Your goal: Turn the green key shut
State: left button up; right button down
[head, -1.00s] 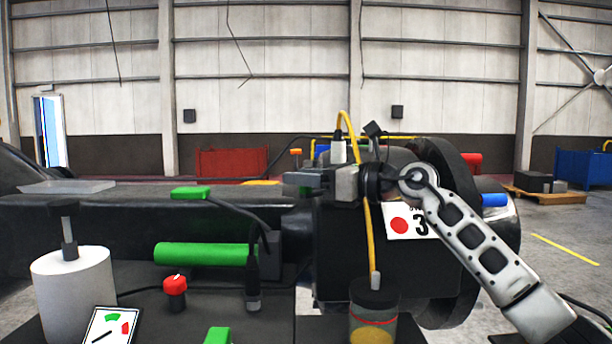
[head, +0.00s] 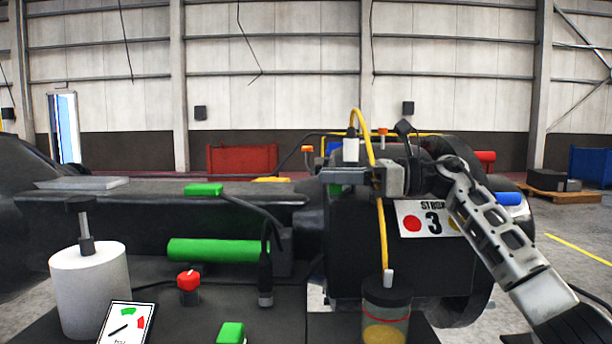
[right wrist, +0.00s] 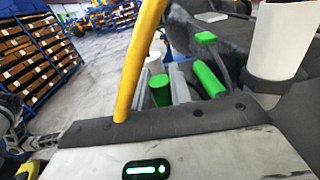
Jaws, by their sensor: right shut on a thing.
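In the right wrist view a green piece (right wrist: 160,92), which I take for the green key, shows between the two grey fingers of my right gripper. The gripper (head: 343,177) is closed on it. In the head view this gripper is level, its fingers pointing left, in front of the dark casting. A white plug (head: 350,150) with a yellow hose (head: 381,220) stands just above the fingers. The key's angle cannot be told. My left gripper is not in view.
A green handle (head: 203,189), a green cylinder (head: 213,250), a red knob (head: 188,283), a white roll (head: 90,285), a gauge card (head: 127,323) and a green block (head: 231,332) are to the left. A lidded jar (head: 386,318) stands below the gripper. The yellow hose crosses near the wrist.

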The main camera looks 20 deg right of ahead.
jog(key=shift+d, duration=0.1)
jog(key=c, duration=1.3)
grip_release()
jog(key=shift+s, duration=0.1)
jog(key=b+v, duration=0.1)
jog(key=v, duration=1.5)
jog(key=shift+c, duration=0.4)
